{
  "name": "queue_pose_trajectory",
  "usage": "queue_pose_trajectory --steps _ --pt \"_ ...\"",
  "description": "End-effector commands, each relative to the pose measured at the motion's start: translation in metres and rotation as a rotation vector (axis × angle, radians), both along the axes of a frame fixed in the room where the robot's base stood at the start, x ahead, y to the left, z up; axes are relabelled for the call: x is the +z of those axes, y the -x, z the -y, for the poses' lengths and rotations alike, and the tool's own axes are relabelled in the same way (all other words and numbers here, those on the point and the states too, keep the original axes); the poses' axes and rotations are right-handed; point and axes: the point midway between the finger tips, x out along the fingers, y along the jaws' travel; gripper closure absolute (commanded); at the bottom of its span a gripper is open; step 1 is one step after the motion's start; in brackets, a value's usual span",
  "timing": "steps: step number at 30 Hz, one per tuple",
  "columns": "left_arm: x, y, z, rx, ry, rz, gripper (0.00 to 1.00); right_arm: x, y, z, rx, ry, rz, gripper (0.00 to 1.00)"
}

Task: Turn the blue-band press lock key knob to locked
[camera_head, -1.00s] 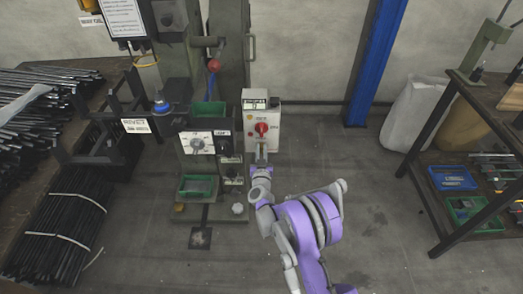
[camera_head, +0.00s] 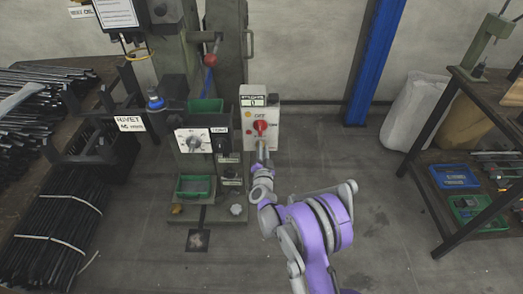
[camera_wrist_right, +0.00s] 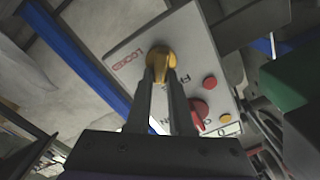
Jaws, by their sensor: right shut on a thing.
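The lock key knob (camera_wrist_right: 161,62) is yellow-gold and sits on the light grey face of a control box (camera_wrist_right: 205,50) in the right wrist view. Red lettering, apparently "LOCKED", is printed to its left there. My right gripper (camera_wrist_right: 163,78) is shut on this knob, one finger on each side. In the head view my right gripper (camera_head: 262,151) is at the lower part of the control box (camera_head: 247,137), below a red switch (camera_head: 260,125), and hides the key knob. The red switch also shows in the wrist view (camera_wrist_right: 198,108). My left gripper is not in view.
The green-grey press (camera_head: 229,60) stands behind and left of the box, with a white dial panel (camera_head: 193,141) and green bins (camera_head: 194,187). A rack of black rods (camera_head: 55,220) is at left, a shelf table (camera_head: 445,165) at right. The floor between is clear.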

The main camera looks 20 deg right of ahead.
Motion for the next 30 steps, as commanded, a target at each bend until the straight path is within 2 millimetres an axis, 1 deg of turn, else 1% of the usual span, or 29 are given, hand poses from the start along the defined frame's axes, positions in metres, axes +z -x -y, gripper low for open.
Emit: queue_pose_trajectory --steps 6,18,24,30 --pt "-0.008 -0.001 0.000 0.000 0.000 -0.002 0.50 -0.003 0.001 0.002 0.001 -0.197 0.056 1.00" --pt "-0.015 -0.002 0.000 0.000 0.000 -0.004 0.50 -0.008 0.002 0.005 0.001 -0.558 0.159 1.00" --pt "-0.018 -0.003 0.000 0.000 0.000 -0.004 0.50 -0.010 0.002 0.006 0.000 -0.709 0.204 1.00" --pt "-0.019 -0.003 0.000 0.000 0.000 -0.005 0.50 -0.011 0.002 0.006 0.000 -0.818 0.235 1.00"
